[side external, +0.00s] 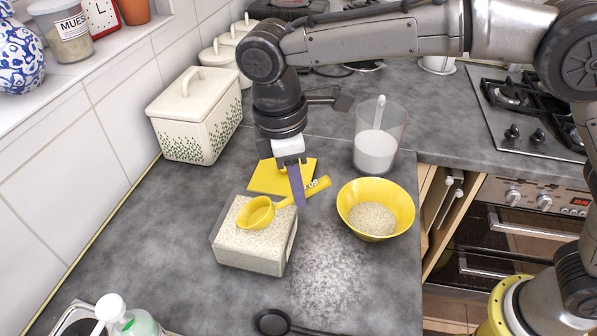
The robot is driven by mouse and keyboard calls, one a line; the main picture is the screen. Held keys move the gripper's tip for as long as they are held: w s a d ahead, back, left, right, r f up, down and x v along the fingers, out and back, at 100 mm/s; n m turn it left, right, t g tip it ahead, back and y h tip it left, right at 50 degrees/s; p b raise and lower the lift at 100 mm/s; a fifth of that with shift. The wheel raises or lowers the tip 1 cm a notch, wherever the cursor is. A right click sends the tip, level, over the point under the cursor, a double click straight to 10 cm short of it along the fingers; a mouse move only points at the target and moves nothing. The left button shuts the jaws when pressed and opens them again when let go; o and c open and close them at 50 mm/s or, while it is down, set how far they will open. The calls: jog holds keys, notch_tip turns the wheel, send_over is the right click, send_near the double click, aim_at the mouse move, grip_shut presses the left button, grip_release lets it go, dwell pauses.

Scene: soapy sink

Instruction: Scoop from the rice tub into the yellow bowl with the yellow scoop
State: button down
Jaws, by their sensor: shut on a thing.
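The yellow scoop (256,213) is held by its handle in my gripper (298,198), which is shut on it. The scoop's bowl is over the top of the rice tub (250,265), a squarish tub filled with pale grains. Whether the scoop touches the rice or holds any is hard to tell. The yellow bowl (403,203) stands to the right of the tub and has a heap of rice (371,219) in it. My gripper is between the tub and the bowl, nearer the tub.
A clear jug (365,128) of white powder stands behind the bowl. A yellow cloth or card (265,180) lies behind the tub. A cream lidded bin (193,128) stands at back left. Pale grains are scattered on the counter (330,280). A black ladle-like utensil (272,321) lies in front.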

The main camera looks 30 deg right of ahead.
aim_at(284, 201)
jog(key=shift+w+a+f, duration=0.1)
jog(key=shift+a+f, duration=0.1)
jog(key=shift+f, duration=0.75)
jog(key=shift+w+a+f, duration=0.1)
jog(key=shift+a+f, duration=0.15)
jog(key=shift+f, duration=0.7)
jog(key=shift+a+f, duration=0.2)
jog(key=shift+f, duration=0.75)
jog(key=shift+w+a+r, duration=0.1)
jog(key=shift+a+r, duration=0.1)
jog(key=shift+r, duration=0.05)
jog(key=shift+d+r, duration=0.1)
jog(key=shift+r, duration=3.15)
jog(key=shift+d+r+y, duration=0.35)
jog(key=shift+d+y, duration=0.05)
jog(key=shift+d, duration=0.05)
jog(key=shift+s+d+r+t+y, duration=0.3)
jog(key=shift+d+t+y, duration=0.2)
jog(key=shift+y, duration=0.4)
jog(key=shift+s+d+r+t+y, duration=0.3)
jog(key=shift+d+t+y, duration=0.15)
jog(key=shift+y, duration=0.45)
